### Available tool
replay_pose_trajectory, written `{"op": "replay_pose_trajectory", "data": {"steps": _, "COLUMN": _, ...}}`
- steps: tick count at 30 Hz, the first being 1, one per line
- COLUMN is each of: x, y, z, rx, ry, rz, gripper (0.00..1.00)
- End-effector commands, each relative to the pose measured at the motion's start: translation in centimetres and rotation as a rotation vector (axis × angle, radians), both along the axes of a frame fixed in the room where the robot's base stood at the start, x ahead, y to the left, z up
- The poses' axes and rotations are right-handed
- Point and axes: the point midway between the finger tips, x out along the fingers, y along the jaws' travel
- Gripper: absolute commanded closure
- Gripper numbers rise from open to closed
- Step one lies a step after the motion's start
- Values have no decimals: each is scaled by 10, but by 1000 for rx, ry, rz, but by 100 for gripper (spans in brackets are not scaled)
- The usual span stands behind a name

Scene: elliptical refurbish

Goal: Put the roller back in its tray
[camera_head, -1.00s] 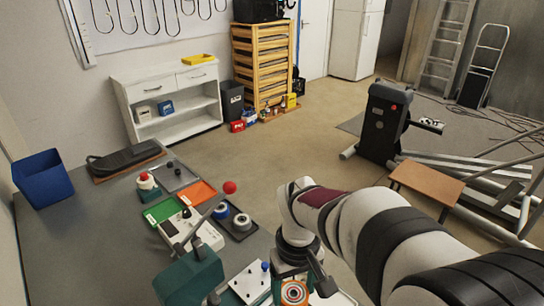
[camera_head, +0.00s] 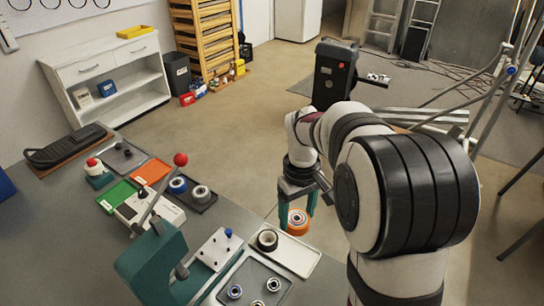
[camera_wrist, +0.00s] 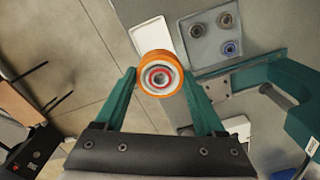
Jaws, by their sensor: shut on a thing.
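My gripper (camera_head: 298,208) is shut on an orange roller (camera_head: 298,222) with a pale and red centre. In the wrist view the roller (camera_wrist: 160,76) sits between the two green fingertips (camera_wrist: 158,80), its round face toward the camera. A pale tray (camera_head: 296,256) lies at the bench's right edge with a black-rimmed roller (camera_head: 267,240) at its left end. The held roller overlaps this tray's far edge in the head view; its height above it is unclear. A dark tray (camera_head: 205,206) farther back holds a blue roller (camera_head: 178,185) and a grey roller (camera_head: 200,193).
A grey tray (camera_head: 281,292) with several small bearings is at the bench front. A green lever press (camera_head: 155,262) with a red knob (camera_head: 181,159) rises left of it. Green (camera_head: 117,195) and orange (camera_head: 151,171) trays are behind.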

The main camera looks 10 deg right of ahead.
Motion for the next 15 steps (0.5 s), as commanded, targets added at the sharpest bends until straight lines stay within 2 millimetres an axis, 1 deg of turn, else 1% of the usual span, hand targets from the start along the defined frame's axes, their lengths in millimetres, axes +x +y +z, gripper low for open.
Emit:
{"op": "replay_pose_trajectory", "data": {"steps": 1, "x": 2, "y": -7, "z": -20, "rx": 2, "ry": 7, "rz": 41, "gripper": 93}}
{"op": "replay_pose_trajectory", "data": {"steps": 3, "x": 5, "y": -14, "z": -43, "rx": 4, "ry": 5, "rz": 104, "gripper": 93}}
{"op": "replay_pose_trajectory", "data": {"steps": 6, "x": 7, "y": -21, "z": -66, "rx": 7, "ry": 0, "rz": 168, "gripper": 93}}
{"op": "replay_pose_trajectory", "data": {"steps": 10, "x": 8, "y": -25, "z": -81, "rx": 8, "ry": -4, "rz": 204, "gripper": 93}}
{"op": "replay_pose_trajectory", "data": {"steps": 15, "x": 7, "y": -26, "z": -102, "rx": 8, "ry": -3, "rz": 207, "gripper": 93}}
